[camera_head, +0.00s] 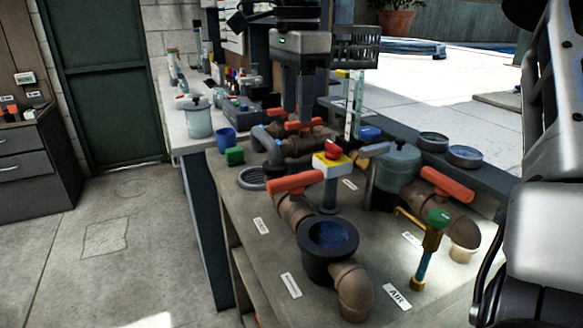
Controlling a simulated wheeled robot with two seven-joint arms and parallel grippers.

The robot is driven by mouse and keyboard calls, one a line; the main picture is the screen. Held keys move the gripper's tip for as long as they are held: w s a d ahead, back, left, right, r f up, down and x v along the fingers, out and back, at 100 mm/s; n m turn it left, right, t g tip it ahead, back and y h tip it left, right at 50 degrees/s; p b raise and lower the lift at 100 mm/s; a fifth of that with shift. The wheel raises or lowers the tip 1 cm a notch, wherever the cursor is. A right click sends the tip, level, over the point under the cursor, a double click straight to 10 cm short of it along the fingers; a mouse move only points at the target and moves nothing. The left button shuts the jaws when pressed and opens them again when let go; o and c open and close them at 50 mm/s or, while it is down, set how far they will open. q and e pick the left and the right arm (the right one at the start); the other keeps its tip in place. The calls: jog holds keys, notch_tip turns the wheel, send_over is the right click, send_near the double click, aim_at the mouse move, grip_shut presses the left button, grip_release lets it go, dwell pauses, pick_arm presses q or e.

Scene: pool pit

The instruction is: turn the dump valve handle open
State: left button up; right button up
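Several brown pipes with orange handles stand on the grey bench (245,205). One orange handle (295,182) lies across the front pipe, a second orange handle (447,184) is at the right, and a third orange handle (299,126) is farther back. Most labels are too small to read, so I cannot tell which is the dump valve. My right gripper (297,117) points down, its fingertips close to the back handle. Contact and the gap between the fingers are unclear. My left gripper is not in view.
A green-topped air tap (433,232) and a grey canister (397,167) are at the right. A blue cup (227,137) and green block (235,156) are at the left. The floor at left is clear.

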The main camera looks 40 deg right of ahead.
aim_at(296, 176)
notch_tip(296, 176, down, 13)
jog(key=shift+r, duration=0.2)
grip_shut()
